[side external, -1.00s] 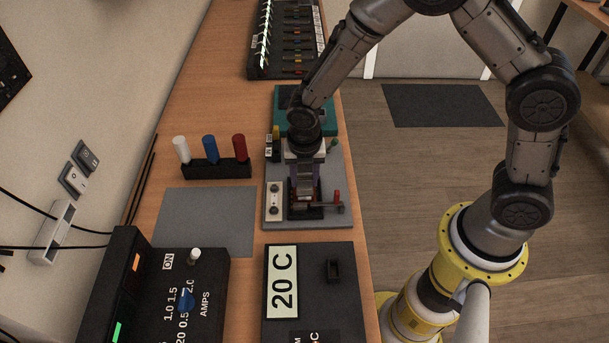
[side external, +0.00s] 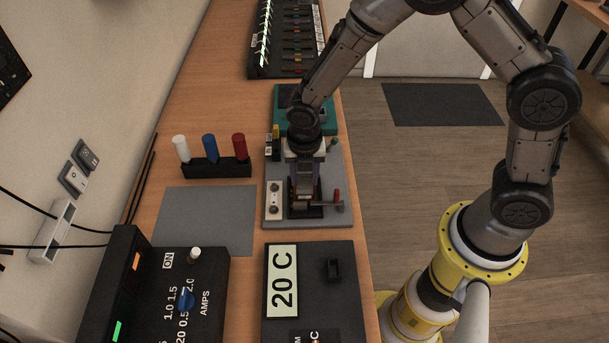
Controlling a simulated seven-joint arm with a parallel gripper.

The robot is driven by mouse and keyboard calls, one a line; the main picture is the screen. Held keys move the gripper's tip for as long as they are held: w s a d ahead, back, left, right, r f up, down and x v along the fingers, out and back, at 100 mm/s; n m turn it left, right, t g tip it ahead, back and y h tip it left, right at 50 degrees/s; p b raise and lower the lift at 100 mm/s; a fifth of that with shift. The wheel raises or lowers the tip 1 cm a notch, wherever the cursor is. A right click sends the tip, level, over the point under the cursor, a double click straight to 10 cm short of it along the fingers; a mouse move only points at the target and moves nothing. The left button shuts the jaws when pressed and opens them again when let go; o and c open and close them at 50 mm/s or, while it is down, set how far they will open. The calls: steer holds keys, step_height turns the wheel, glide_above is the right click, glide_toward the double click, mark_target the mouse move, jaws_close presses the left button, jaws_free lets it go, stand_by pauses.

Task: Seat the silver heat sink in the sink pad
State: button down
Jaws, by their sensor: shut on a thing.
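My gripper (side external: 306,200) points down over the grey board (side external: 283,221) on the bench. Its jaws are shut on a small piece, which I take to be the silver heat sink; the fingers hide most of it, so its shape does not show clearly. The fingertips are low over a dark square base (side external: 303,213) near the board's front edge, which looks like the sink pad. Whether the heat sink touches the pad or sits in it cannot be told from this view.
A red-topped post (side external: 337,196) stands close to the right of the jaws, and a pale two-terminal strip (side external: 274,199) to the left. A black box marked 20 C (side external: 312,285) is in front. A grey mat (side external: 205,220) lies bare at left.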

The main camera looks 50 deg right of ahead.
mark_target(304, 191)
steer(key=shift+f, duration=0.75)
steer(key=shift+c, duration=1.7)
jaws_free()
step_height(304, 191, up, 14)
steer(key=s+a, duration=0.1)
steer(key=shift+a+f, duration=0.15)
steer(key=shift+f, duration=0.05)
